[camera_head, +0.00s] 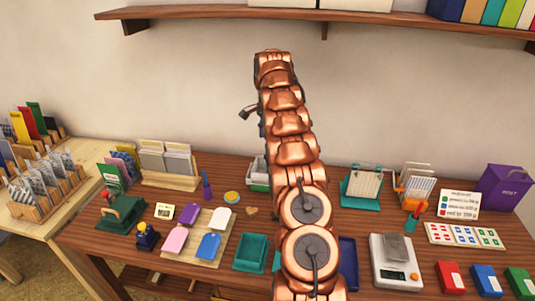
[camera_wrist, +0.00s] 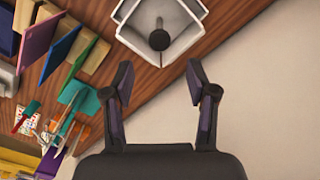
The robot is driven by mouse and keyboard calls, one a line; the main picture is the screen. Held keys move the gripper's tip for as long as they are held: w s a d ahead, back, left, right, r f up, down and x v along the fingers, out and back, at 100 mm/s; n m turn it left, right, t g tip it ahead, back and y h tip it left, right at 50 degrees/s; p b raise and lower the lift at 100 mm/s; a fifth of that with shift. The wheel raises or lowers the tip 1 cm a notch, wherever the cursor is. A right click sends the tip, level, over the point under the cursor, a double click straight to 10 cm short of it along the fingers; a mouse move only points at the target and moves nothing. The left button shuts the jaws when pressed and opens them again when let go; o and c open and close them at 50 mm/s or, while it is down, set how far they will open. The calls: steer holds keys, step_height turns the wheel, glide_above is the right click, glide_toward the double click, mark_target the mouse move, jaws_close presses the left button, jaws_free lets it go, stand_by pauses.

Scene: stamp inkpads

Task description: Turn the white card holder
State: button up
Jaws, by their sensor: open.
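A white square holder (camera_wrist: 160,20) with a dark round-topped post in its middle shows at the top of the wrist view, cut off by the frame edge. My gripper (camera_wrist: 159,75) is open and empty, its two dark fingers spread apart just short of the holder in the picture, with no contact seen. In the head view a white holder (camera_head: 258,180) stands at the back of the table, largely hidden by my copper arm; I cannot tell for sure that it is the same one. A dark part of my gripper shows left of the arm, above the table.
A teal holder with white cards (camera_head: 362,187), an orange rack (camera_head: 415,190) and a purple post box (camera_head: 503,187) stand at the back right. A scale (camera_head: 396,262) is in front. Card racks (camera_head: 167,162) stand at left. A shelf (camera_head: 200,12) hangs above.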

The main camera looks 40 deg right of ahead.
steer(key=shift+a+f+p, duration=0.1)
steer(key=shift+f+p, duration=0.7)
steer(key=shift+f, duration=3.05)
steer(key=shift+c, duration=0.2)
jaws_close()
